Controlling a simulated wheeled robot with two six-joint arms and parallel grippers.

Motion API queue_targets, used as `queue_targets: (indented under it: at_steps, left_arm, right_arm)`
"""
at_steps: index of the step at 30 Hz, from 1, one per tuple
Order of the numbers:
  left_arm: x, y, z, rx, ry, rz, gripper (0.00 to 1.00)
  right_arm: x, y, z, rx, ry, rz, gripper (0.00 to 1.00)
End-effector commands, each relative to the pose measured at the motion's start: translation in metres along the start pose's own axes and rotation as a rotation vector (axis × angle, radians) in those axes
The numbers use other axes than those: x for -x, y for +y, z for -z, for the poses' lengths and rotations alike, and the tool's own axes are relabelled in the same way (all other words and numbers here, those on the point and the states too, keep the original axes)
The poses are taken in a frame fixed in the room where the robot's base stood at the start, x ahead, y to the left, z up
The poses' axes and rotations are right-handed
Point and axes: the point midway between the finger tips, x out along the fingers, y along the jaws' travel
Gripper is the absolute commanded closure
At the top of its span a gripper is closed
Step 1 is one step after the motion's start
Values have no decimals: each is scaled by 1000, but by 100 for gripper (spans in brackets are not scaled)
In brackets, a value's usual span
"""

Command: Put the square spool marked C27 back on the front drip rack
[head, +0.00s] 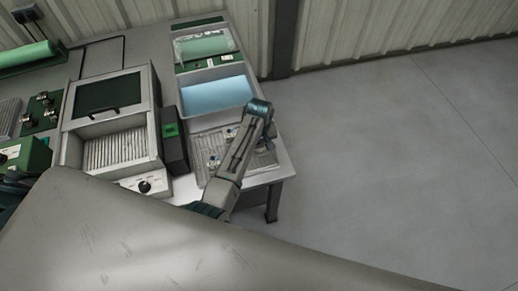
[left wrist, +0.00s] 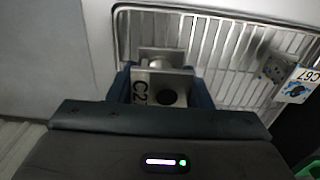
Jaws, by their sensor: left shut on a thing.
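The square metal spool marked C2, its last character hidden (left wrist: 168,80), is between the blue fingers of my left gripper (left wrist: 160,92) in the left wrist view. The gripper is shut on it. The spool overlaps the near left corner of the wire drip rack (left wrist: 232,50); I cannot tell whether it touches the wires. Another spool, tagged C67 (left wrist: 272,68), sits on the rack to the right. In the head view the arm reaches over the rack (head: 262,160), hiding part of it and the held spool. My right gripper is not in view.
A tray of light blue liquid (head: 216,95) lies behind the rack. A dark box with a green display (head: 172,140) and an open-fronted metal cabinet (head: 110,120) stand to its left. The table edge is close on the right, with clear floor beyond.

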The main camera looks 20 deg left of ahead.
Motion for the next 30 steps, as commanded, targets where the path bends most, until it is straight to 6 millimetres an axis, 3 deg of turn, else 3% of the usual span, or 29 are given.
queue_targets:
  at_steps: [7,19,20,23,30]
  left_arm:
    - [-29,-2,-1,0,-2,3,83]
    - [-36,-2,-1,0,-1,2,83]
    - [-36,-2,-1,0,-1,2,53]
    - [-36,-2,-1,0,-1,2,33]
    - [-35,-2,-1,0,-1,2,33]
  right_arm:
    - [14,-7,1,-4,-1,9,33]
    - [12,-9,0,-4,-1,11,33]
    - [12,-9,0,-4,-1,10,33]
    - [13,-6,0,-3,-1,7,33]
    - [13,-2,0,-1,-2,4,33]
